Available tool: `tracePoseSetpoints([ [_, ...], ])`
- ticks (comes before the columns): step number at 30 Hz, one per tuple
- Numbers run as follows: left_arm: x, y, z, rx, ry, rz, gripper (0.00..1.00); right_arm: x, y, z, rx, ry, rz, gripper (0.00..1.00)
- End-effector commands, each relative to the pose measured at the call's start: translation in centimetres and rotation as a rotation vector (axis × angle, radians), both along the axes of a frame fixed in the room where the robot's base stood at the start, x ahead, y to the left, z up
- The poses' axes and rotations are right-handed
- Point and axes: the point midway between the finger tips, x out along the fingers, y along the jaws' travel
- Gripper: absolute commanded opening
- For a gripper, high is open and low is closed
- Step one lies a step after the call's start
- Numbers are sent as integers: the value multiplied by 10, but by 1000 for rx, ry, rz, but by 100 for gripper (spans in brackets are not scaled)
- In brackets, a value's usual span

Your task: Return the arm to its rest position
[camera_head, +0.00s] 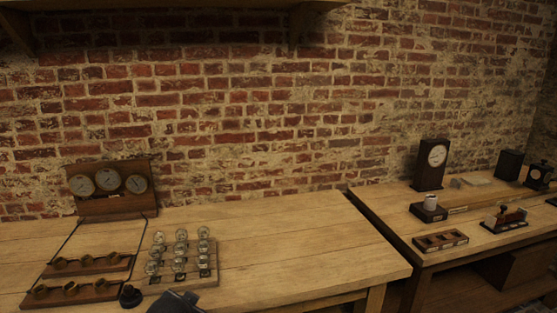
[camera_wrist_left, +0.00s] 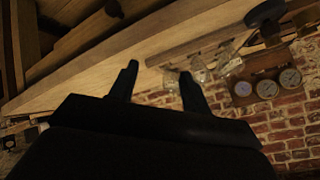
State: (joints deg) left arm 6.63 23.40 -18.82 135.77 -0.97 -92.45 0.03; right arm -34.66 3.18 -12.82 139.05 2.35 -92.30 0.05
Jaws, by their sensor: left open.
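My left gripper (camera_wrist_left: 160,70) is open, its two dark fingers apart with nothing between them. In the left wrist view the scene is tilted and upside down, with the wooden table edge and glass jars (camera_wrist_left: 228,62) beyond the fingers. A dark shape at the bottom edge of the head view, just below the jar rack (camera_head: 207,262), looks like part of my left arm; its fingers cannot be made out there. The rack holds several clear glass jars (camera_head: 181,249) in rows, standing upright. My right gripper is not in view.
A panel of three round gauges (camera_head: 109,190) stands behind wooden strips with brass rings (camera_head: 86,262). The left table's right half (camera_head: 300,240) is clear. The right table (camera_head: 460,250) carries a clock (camera_head: 433,163) and small instruments.

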Motion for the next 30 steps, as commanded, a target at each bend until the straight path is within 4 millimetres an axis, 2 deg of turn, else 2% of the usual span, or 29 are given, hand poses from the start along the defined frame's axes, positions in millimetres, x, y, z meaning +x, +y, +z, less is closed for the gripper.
tracePoseSetpoints([
  [1,-15,-9,-14,-40,34,-6,48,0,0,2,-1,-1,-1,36],
  [6,-58,-30,-53,-145,130,-7,48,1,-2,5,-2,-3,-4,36],
  [14,-127,-49,-108,-261,271,40,48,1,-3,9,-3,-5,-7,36],
  [21,-197,-65,-160,-340,419,99,48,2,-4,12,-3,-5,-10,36],
  [30,-286,-83,-207,-395,591,150,48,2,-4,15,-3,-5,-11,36],
])
